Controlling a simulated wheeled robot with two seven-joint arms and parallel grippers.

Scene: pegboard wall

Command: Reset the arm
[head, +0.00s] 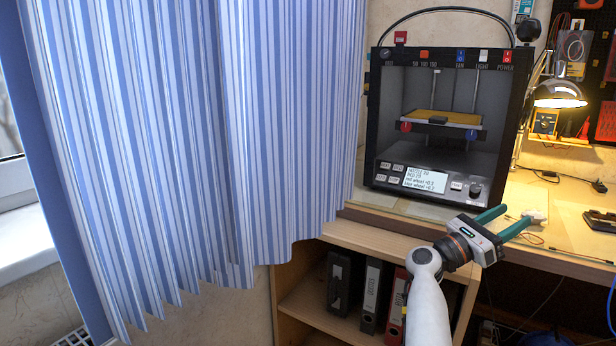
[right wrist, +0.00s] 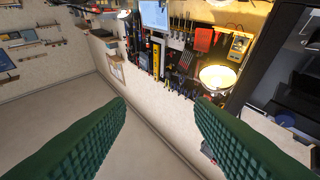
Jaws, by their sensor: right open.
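My right gripper (head: 504,222) is in the lower right of the head view, in front of the workbench edge. Its two green fingers are spread apart with nothing between them. In the right wrist view my right gripper (right wrist: 160,125) shows both textured green fingers wide apart and empty, with floor and wall beyond. My right arm comes up from the bottom of the head view. My left gripper is not in either view.
A black 3D printer (head: 440,110) stands on the wooden workbench (head: 560,262), just behind my right gripper. A lit lamp (head: 558,93) is at the right. A striped curtain (head: 200,130) fills the left. Binders (head: 371,290) stand on a shelf below.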

